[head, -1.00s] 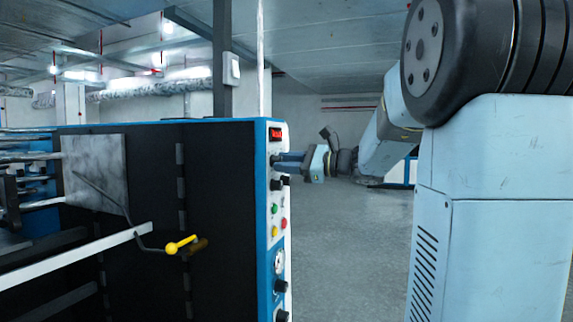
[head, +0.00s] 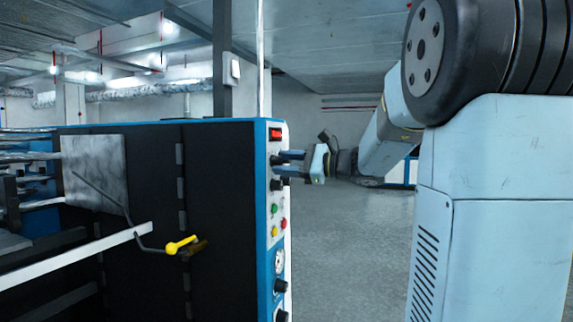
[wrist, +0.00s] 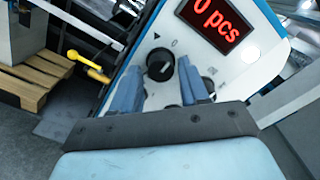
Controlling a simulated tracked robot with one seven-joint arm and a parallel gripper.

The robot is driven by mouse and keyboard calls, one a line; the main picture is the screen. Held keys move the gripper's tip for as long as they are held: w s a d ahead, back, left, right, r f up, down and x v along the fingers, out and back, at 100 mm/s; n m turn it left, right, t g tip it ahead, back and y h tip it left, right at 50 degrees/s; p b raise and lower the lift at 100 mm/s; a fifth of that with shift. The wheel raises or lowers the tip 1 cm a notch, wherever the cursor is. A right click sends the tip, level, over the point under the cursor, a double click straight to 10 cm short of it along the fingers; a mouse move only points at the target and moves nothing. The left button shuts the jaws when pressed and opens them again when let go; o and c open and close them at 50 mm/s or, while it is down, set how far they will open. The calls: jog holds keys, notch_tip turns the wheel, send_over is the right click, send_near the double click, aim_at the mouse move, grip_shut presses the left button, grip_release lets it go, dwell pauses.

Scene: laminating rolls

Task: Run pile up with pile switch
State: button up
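The pile switch, a round black knob (wrist: 160,65) with a white mark, sits on the white panel among down-arrow, 0 and up-arrow markings. In the wrist view its pointer slants. My gripper (wrist: 157,75) has its two blue fingers spread, one at each side of the knob, with visible space between them and it. In the head view my gripper (head: 283,162) is at the panel's upper part, fingers one above the other and apart. The knob is hard to make out there, and I cannot tell whether the fingertips touch the panel.
A red display (wrist: 213,20) reading "0 pcs" sits above the knob. Green (head: 274,209) and red (head: 283,223) buttons and a gauge (head: 279,260) lie lower on the panel. A yellow-handled crank (head: 180,245) sticks out on the left. Floor to the right is open.

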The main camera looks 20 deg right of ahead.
jog(key=shift+o, duration=0.9)
jog(key=v, duration=1.4)
jog(key=shift+w+a, duration=0.1)
jog(key=s+a+f+n+g+h, duration=0.4)
jog(key=s+a+f+n+g, duration=0.25)
jog(key=s+a+f, duration=0.5)
jog(key=s+f+n+h, duration=0.7)
jog(key=s+n+h, duration=0.1)
jog(key=n+h, duration=0.1)
jog(key=shift+a+n+h, duration=0.3)
jog(key=shift+n+h, duration=0.1)
jog(key=shift+n, duration=0.35)
